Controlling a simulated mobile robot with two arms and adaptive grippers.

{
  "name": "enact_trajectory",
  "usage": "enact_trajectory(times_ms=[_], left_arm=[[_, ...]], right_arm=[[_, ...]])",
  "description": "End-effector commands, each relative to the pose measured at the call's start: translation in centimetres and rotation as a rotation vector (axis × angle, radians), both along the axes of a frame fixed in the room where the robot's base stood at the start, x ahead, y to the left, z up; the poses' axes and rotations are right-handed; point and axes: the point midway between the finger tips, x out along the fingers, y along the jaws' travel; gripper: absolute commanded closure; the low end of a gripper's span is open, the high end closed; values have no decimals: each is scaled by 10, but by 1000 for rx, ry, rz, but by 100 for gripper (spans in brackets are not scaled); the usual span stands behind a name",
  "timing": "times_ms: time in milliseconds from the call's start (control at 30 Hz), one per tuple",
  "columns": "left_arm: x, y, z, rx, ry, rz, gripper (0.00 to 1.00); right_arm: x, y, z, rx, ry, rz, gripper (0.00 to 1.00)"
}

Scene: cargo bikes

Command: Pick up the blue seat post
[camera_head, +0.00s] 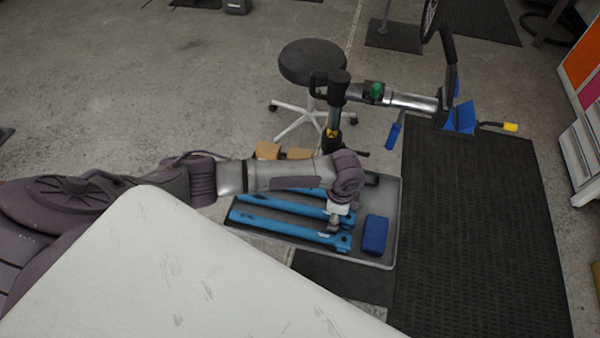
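Several blue posts lie side by side in a grey tray (391,205). The front blue seat post (285,229) lies lengthwise with its head end to the right. A second blue post (285,207) lies just behind it, and another is mostly hidden under my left arm. My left gripper (335,226) points down over the head ends of the two front posts, close to or touching them. Its fingers are small and partly hidden, so I cannot tell if they are open or shut. My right gripper is not in view.
A dark blue block (375,235) lies at the tray's right side. A repair stand (336,100) with a clamp rises behind the tray, near a round stool (312,61). A black mat (475,230) covers the floor at right. A pale panel (170,275) fills the lower left.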

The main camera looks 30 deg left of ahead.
Motion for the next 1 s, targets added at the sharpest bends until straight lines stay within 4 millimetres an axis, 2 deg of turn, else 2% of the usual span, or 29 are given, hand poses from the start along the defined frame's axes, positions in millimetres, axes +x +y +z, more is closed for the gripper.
enact_trajectory(times_ms=[233, 500, 600, 1000], left_arm=[[0, 0, -2, -1, -1, -1, 41], [0, 0, -1, -1, -1, 0, 86], [0, 0, -1, -1, -1, 0, 100], [1, 0, 6, 0, -2, 0, 100]], right_arm=[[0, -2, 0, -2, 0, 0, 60], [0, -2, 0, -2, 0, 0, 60], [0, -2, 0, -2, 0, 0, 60], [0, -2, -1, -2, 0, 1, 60]])
